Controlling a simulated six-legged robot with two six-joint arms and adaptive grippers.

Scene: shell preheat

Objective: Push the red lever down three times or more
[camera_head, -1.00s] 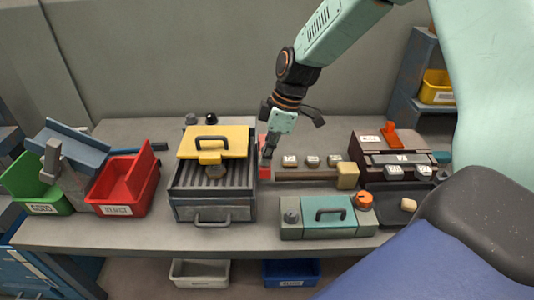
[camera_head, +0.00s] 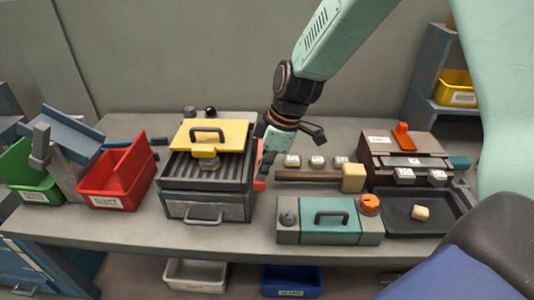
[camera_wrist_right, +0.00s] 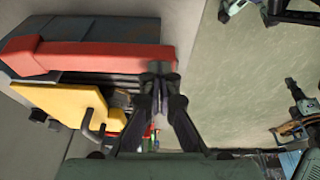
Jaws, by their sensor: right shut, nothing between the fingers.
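The red lever (camera_head: 260,184) is at the right side of the grey ribbed box (camera_head: 207,207) with the yellow lid. In the head view my right gripper and wrist hide much of it. My right gripper (camera_head: 266,168) is shut and empty, pointing down at the lever. In the right wrist view the lever is a long red bar (camera_wrist_right: 100,57) across the upper left, and the shut fingertips (camera_wrist_right: 160,72) are at its right end. I cannot tell whether they touch it. My left gripper is not in view.
The yellow lid (camera_head: 210,137) sits over the box's ribs. Red (camera_head: 110,185) and green (camera_head: 30,188) bins stand at left. Bare table lies in front.

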